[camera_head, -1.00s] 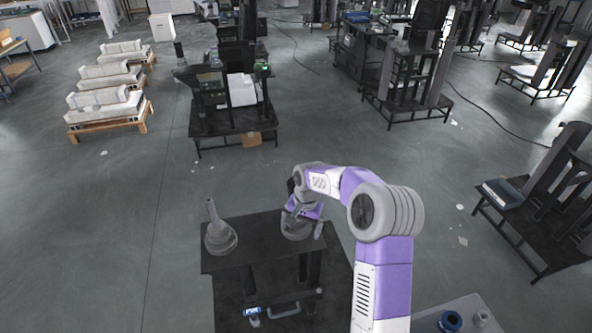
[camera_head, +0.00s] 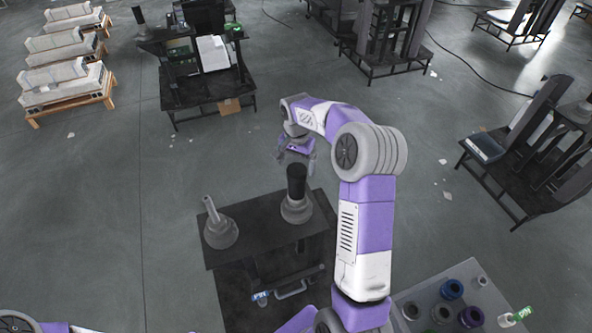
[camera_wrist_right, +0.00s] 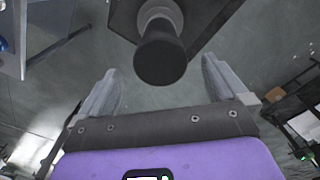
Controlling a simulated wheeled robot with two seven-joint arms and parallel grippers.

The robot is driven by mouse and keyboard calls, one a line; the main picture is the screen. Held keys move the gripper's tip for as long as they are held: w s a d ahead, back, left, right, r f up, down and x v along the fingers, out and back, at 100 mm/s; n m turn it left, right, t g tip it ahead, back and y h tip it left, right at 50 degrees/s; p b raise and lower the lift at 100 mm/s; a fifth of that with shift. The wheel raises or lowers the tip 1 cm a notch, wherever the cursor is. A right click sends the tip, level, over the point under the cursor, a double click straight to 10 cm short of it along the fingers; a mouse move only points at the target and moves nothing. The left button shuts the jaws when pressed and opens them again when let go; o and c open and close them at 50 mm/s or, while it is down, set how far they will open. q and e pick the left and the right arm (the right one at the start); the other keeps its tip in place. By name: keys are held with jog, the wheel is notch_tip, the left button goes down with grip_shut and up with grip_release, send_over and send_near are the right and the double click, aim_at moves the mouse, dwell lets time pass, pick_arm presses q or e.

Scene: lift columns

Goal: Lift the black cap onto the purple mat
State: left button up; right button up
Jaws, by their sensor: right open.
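The black cap (camera_head: 296,182) is a dark upright cylinder on a grey flared base (camera_head: 297,210), at the right of a small black table (camera_head: 262,243) in the head view. In the right wrist view the cap (camera_wrist_right: 160,60) shows end-on, between and beyond the finger tips. My right gripper (camera_head: 297,162) is open and empty just beyond and above the cap in the head view, apart from it as far as I can tell. My left gripper is out of view; only part of my left arm shows at the bottom left. I see no purple mat.
A grey post with a round base (camera_head: 221,233) stands at the table's left. A grey tabletop (camera_head: 465,295) at the lower right holds several ring-shaped parts. Black equipment stands (camera_head: 203,85) and white blocks on wooden pallets (camera_head: 65,80) stand further off. The floor behind the table is clear.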

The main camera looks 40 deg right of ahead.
aim_at(297, 170)
jog(key=shift+f, duration=1.4)
jog(key=c, duration=1.3)
jog(key=shift+o, duration=0.2)
notch_tip(297, 170, up, 11)
jog(key=shift+f, duration=0.2)
